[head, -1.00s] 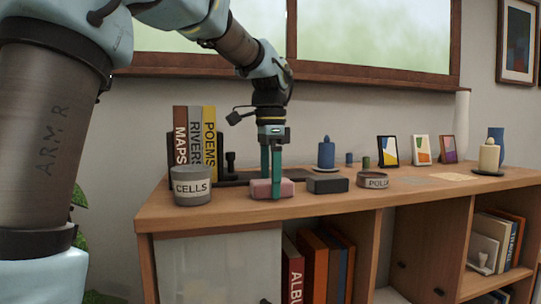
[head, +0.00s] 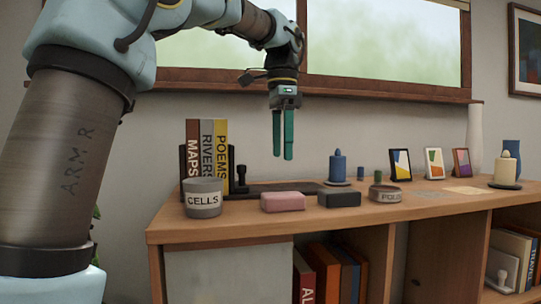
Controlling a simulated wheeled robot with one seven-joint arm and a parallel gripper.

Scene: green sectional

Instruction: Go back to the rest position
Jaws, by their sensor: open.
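My gripper (head: 283,157) has two green fingers pointing down with a narrow gap between them. It is open and empty, in the air above the shelf top (head: 235,229). Below it a pink block (head: 283,201) lies on the wood, apart from the fingers. A black block (head: 339,198) lies just to the right of the pink one.
A grey pot marked CELLS (head: 203,199) stands left, before upright books (head: 207,150). A blue candle (head: 338,167), a low round tin (head: 385,194), small picture cards (head: 434,163) and a cream candle (head: 506,170) stand to the right. A window sill (head: 390,97) runs behind.

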